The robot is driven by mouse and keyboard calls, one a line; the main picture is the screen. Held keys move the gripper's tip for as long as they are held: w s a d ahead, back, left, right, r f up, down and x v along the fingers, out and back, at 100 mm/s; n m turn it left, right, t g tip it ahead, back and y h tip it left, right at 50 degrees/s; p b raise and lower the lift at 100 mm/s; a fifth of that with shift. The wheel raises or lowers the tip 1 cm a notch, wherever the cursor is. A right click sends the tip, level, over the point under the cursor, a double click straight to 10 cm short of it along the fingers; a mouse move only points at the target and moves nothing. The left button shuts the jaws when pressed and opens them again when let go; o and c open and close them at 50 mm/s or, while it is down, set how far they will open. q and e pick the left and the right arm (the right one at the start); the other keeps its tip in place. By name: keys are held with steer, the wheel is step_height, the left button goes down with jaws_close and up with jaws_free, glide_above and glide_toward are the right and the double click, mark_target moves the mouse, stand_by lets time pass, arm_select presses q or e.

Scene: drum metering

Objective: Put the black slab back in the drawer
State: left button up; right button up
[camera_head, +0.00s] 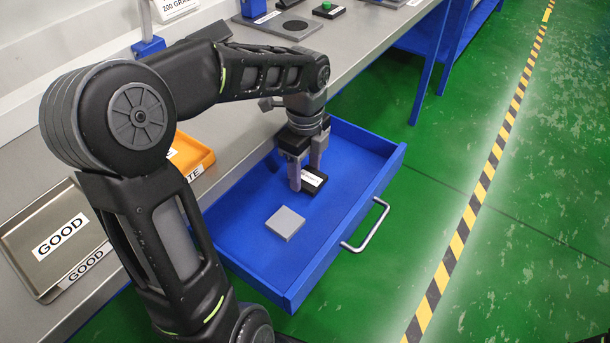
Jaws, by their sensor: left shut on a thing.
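The blue drawer (349,212) is pulled out from the bench and open at the top. My left gripper (306,182) reaches down into it near the far end, with its fingers pointing down. It is shut on the black slab (314,177), which carries a white label on top. The slab is inside the drawer's outline, low near the floor. I cannot tell if it touches the floor. Part of the slab is hidden behind the fingers. A grey slab (285,223) lies flat on the drawer floor, nearer than the black slab and apart from it. My right gripper is not in view.
A metal tray labelled GOOD (22,222) and an orange tray (194,151) stand on the grey bench. A grey plate with a dark disc (294,26) and a small device with a green button (328,8) are farther back. The drawer's metal handle (371,229) sticks out over green floor.

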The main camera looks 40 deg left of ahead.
mark_target(305, 175)
arm_select(q)
steer(key=shift+f, duration=0.8)
steer(key=shift+f, duration=0.15)
steer(key=o, duration=1.5)
steer(key=shift+r+p, duration=0.85)
steer(key=shift+r, duration=3.1)
